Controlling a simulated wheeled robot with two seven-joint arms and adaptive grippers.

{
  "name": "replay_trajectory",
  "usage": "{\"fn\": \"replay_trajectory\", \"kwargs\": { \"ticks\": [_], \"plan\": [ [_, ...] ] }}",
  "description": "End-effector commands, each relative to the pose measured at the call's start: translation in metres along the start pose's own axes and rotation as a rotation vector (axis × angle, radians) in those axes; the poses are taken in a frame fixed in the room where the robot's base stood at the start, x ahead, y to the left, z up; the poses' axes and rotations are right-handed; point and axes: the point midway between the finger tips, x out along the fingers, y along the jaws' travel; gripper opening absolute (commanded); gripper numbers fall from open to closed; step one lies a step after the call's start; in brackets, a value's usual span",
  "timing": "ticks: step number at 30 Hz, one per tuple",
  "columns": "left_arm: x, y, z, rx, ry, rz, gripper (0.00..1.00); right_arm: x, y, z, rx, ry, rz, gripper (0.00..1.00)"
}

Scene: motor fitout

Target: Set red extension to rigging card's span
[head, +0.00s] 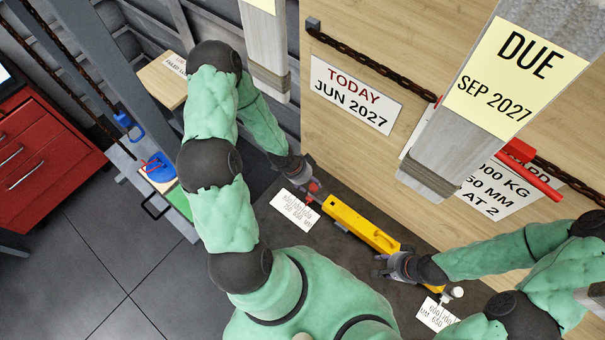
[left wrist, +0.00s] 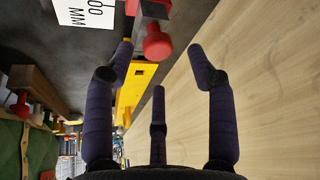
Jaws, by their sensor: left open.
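A yellow beam (head: 360,224) lies on a dark surface. A red extension (head: 314,188) shows at its upper-left end. My left gripper (head: 300,172) is close to that end. In the left wrist view my left gripper (left wrist: 161,58) is open, with the red extension (left wrist: 150,10) and its round red knob (left wrist: 157,42) just ahead of the fingers. The yellow beam (left wrist: 132,88) passes behind the left finger. My right gripper (head: 390,266) is at the beam's lower end; its finger opening is unclear. The rigging card (head: 495,190) on the board is partly hidden by a hanging tag.
White span labels lie beside the beam's upper end (head: 294,210) and lower end (head: 436,314). A hanging "DUE SEP 2027" tag (head: 515,65) and a "TODAY JUN 2027" sign (head: 355,93) are at the wooden board. A red cabinet (head: 45,150) stands left; the floor beside it is clear.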

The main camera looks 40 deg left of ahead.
Motion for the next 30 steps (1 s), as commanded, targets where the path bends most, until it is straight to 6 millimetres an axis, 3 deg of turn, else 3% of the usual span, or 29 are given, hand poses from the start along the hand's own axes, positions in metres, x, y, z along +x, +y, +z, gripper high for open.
{"fn": "replay_trajectory", "kwargs": {
  "ticks": [6,15,30],
  "plan": [
    [-0.035,-0.001,0.001,0.0,0.0,-0.002,0.56,0.0,0.0,0.0,0.0,0.0,0.0,0.4],
    [-0.063,-0.001,0.001,0.001,-0.001,-0.001,0.56,0.0,0.0,0.0,0.0,0.0,0.0,0.4],
    [-0.084,-0.001,0.001,0.0,0.0,0.0,0.56,0.0,0.0,0.0,0.0,0.0,0.0,0.4]
  ]
}}
